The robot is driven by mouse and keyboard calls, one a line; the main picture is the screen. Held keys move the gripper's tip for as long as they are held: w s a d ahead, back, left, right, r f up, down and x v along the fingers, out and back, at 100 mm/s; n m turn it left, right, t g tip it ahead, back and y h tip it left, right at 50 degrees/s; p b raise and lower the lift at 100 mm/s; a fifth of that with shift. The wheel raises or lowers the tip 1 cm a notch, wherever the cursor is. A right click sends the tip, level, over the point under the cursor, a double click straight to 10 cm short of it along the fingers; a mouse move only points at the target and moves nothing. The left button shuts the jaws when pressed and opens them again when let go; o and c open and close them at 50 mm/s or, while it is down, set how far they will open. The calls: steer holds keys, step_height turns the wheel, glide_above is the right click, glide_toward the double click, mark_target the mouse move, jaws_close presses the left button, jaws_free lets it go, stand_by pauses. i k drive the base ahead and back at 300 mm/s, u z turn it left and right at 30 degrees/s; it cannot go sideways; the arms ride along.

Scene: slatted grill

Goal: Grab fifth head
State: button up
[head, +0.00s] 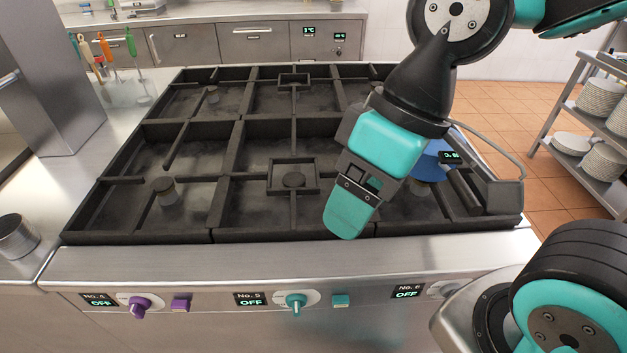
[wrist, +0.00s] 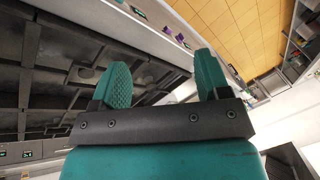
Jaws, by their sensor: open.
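The stove grate (head: 225,180) holds several burner heads. The front middle burner head (head: 293,180) sits low inside a square ring of the grate, behind the No. 5 label (head: 250,299), which reads OFF. The teal No. 5 knob (head: 296,304) is on the front panel. The front left burner head (head: 163,188) stands taller. My gripper (head: 352,212) points down over the front right part of the grate, right of the middle burner head in the head view. Its two teal fingers are apart and empty in the wrist view (wrist: 160,82).
A blue thing (head: 432,167) is partly hidden behind my gripper. The grate bars are raised around the burner heads. A metal pot (head: 17,236) stands on the left counter; utensils (head: 106,48) stand behind it. A shelf of plates (head: 600,98) is at the right.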

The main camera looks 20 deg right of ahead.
mark_target(291, 179)
steer(key=k, duration=0.5)
steer(key=u, duration=1.7)
steer(key=i, duration=0.95)
steer(key=z, duration=1.9)
steer(key=i, duration=0.5)
steer(key=z, duration=0.05)
